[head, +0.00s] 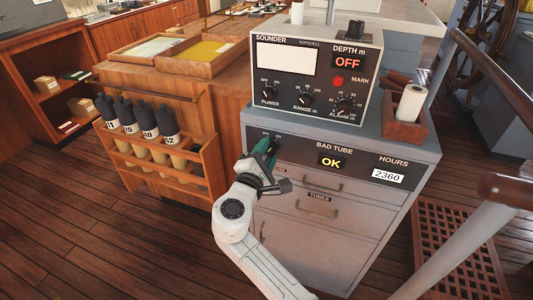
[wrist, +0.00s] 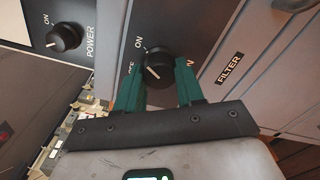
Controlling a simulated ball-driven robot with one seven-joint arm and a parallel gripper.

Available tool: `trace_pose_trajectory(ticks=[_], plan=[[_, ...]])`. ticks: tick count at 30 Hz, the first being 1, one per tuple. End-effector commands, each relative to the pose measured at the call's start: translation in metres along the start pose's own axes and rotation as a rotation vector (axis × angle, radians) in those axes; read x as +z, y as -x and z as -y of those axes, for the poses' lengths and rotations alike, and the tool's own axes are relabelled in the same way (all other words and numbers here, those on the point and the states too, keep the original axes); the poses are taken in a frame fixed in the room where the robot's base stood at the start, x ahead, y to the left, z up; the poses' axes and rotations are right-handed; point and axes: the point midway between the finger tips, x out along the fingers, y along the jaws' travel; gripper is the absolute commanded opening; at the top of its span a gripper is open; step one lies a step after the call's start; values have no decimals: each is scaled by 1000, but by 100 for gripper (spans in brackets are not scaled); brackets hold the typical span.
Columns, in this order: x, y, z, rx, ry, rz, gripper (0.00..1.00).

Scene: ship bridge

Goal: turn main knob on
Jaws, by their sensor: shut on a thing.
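The main knob (wrist: 157,68) is a dark round knob on the cabinet's upper grey panel, with a short pale pointer line on its face. In the wrist view, "ON" stands above it at the upper left, and a partly covered "OFF" lies at its left. The label at its right is mostly hidden by a finger. My gripper (wrist: 161,82) is shut on this knob, with a green finger on each side. In the head view, my gripper (head: 262,152) is at the panel's left end and hides most of the knob.
The sounder box (head: 315,75) stands on the grey cabinet (head: 425,150), its depth display reading OFF. Its power knob (wrist: 65,37) is close by in the wrist view. The "BAD TUBE" display (head: 331,161) reads OK. A wooden rack (head: 190,165) of bottles stands left of the cabinet.

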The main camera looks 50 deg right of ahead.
Motion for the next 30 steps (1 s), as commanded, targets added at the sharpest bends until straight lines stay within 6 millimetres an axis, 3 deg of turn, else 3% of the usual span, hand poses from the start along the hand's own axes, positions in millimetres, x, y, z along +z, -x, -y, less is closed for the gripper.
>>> trace_pose_trajectory(ticks=[4, 5, 12, 22, 30], plan=[[0, 0, 1, -3, 0, 1, 7], [0, 0, 2, -3, 0, 1, 40], [0, 0, 1, -2, 0, 1, 63], [0, 6, 0, 0, 1, 0, 63], [-1, 51, 0, 1, 1, -2, 63]])
